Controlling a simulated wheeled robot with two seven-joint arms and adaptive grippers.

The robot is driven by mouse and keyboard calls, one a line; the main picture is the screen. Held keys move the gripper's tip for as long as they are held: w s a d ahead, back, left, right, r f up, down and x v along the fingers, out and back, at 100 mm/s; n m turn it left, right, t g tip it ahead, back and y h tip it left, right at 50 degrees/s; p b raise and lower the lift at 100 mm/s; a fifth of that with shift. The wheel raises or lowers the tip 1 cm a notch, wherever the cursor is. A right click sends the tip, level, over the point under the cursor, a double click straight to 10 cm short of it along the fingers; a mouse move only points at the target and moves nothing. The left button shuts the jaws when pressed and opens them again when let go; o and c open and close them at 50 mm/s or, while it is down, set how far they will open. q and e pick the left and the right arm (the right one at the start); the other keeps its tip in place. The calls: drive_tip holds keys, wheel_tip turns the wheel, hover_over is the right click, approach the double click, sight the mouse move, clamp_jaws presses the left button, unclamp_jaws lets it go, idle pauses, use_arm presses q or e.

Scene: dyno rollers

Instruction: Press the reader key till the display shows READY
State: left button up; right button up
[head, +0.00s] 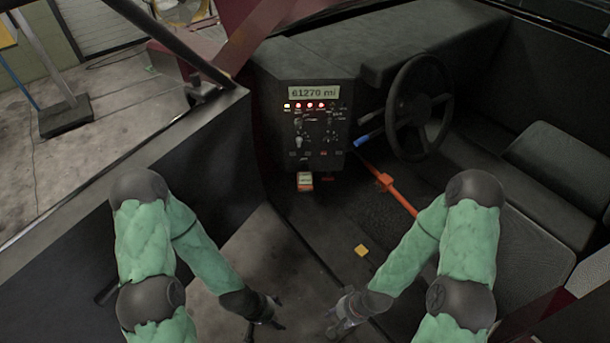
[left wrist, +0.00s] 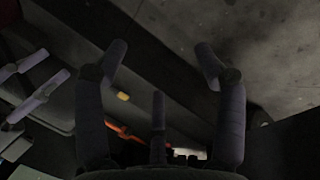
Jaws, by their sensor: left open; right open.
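The display (head: 314,92) on the dark dashboard panel reads "61270 mi" in the head view. A row of lit lamps, one whitish and several red, sits just under it. Below are small switches and knobs on the panel (head: 318,135).
A steering wheel (head: 420,107) stands right of the panel. An orange bar (head: 388,185) slants across the floor, with a blue-tipped lever (head: 367,139) above it. A yellow block (head: 361,250) lies on the floor. Seats (head: 560,155) fill the right; a dark sill (head: 150,185) runs along the left.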

use_arm(q)
clamp_jaws()
idle(1.1)
